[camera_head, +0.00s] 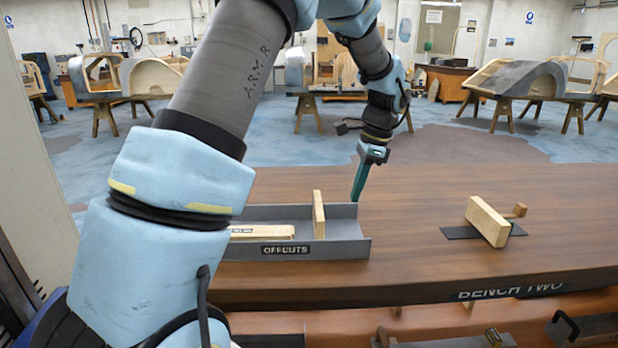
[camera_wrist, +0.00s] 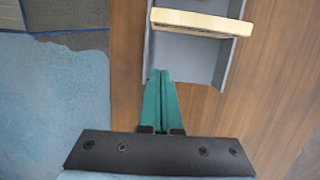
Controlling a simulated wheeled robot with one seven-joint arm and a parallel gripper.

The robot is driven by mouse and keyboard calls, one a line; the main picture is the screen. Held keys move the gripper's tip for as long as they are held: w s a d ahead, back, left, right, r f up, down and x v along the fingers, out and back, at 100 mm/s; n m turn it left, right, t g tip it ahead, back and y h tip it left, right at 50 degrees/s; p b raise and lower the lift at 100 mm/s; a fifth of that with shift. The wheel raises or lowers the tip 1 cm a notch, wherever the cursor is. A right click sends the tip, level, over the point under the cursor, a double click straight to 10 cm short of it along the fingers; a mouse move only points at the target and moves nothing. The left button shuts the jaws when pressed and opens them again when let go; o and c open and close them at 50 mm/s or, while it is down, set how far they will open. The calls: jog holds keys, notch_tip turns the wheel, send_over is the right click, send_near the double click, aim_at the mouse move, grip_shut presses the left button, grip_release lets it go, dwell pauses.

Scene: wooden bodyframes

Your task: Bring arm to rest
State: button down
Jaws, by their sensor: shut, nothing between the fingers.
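My arm (camera_head: 220,80) reaches up from the left and bends down over the far side of the wooden bench (camera_head: 450,200). My gripper (camera_head: 356,198) points down with its teal fingers closed together, just behind the far right part of the offcuts tray. In the wrist view my gripper (camera_wrist: 160,72) is shut and empty, its tips by the edge of the grey tray. No object touches the fingers as far as I can see.
The grey tray (camera_head: 345,248), marked OFFCUTS, holds an upright wooden piece (camera_head: 319,215) and a flat one (camera_head: 262,231). A wooden block (camera_head: 487,222) sits on a dark mat (camera_head: 460,233) at right. The bench between is clear. Wooden bodyframes (camera_head: 530,80) stand on trestles behind.

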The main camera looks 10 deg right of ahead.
jog(key=s+a+n+h, duration=0.1)
jog(key=s+a+n, duration=0.2)
jog(key=a+n, duration=0.3)
jog(key=s+a+f+n+h, duration=0.1)
jog(key=s+a+n, duration=0.3)
jog(key=a, duration=0.8)
jog(key=s+a+n+t, duration=0.1)
jog(key=s+a+n, duration=0.3)
jog(key=a+n, duration=0.4)
jog(key=shift+s+a+f+h, duration=0.15)
jog(key=shift+a+f+h, duration=0.2)
jog(key=shift+a, duration=0.75)
jog(key=shift+r, duration=0.1)
